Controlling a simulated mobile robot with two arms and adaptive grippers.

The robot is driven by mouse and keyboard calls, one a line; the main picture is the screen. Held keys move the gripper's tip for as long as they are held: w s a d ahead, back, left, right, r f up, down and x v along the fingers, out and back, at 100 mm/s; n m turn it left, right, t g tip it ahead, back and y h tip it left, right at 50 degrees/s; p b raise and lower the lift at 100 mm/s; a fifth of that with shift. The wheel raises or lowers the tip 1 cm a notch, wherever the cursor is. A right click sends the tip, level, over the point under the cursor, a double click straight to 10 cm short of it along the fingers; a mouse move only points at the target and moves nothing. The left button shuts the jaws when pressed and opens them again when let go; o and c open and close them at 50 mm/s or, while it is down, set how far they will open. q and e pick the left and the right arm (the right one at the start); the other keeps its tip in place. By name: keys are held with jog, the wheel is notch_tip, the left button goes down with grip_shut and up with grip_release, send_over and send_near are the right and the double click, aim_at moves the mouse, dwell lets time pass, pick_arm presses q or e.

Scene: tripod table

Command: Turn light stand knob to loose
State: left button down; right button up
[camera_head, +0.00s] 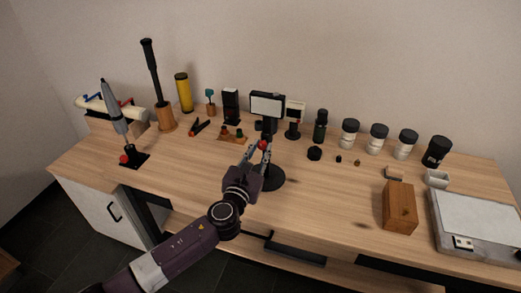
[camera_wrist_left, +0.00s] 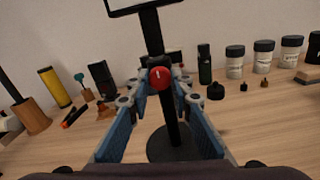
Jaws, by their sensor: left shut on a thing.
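The light stand stands upright mid-table, with a round black base (camera_head: 272,180), a black pole (camera_wrist_left: 152,32) and a white light panel (camera_head: 267,104) on top. Its red knob (camera_head: 263,145) is on the pole. In the left wrist view the red knob (camera_wrist_left: 160,77) faces me with a small white mark on it. My left gripper (camera_head: 259,150) reaches the knob from the front. In the left wrist view my left gripper (camera_wrist_left: 160,86) has its blue fingers on either side of the knob, tips closed on it. My right gripper is not in view.
Several bottles and jars (camera_head: 349,132) stand along the back right. A wooden block (camera_head: 399,207) and a grey flat device (camera_head: 480,226) are at the right. A grey pointed tool on a stand (camera_head: 114,107) is at the left. The front table area right of the base is clear.

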pick_arm(q)
jog(key=n+b, duration=0.1)
jog(key=n, duration=0.9)
jog(key=shift+d+n, duration=0.1)
jog(key=shift+n, duration=0.3)
jog(key=n, duration=0.5)
jog(key=shift+n+b, duration=0.3)
jog(key=shift+b, duration=0.1)
jog(key=n, duration=0.4)
jog(key=shift+r+n, duration=0.1)
jog(key=shift+n, duration=0.3)
jog(key=c, duration=1.7)
grip_release()
jog(key=shift+s, duration=0.1)
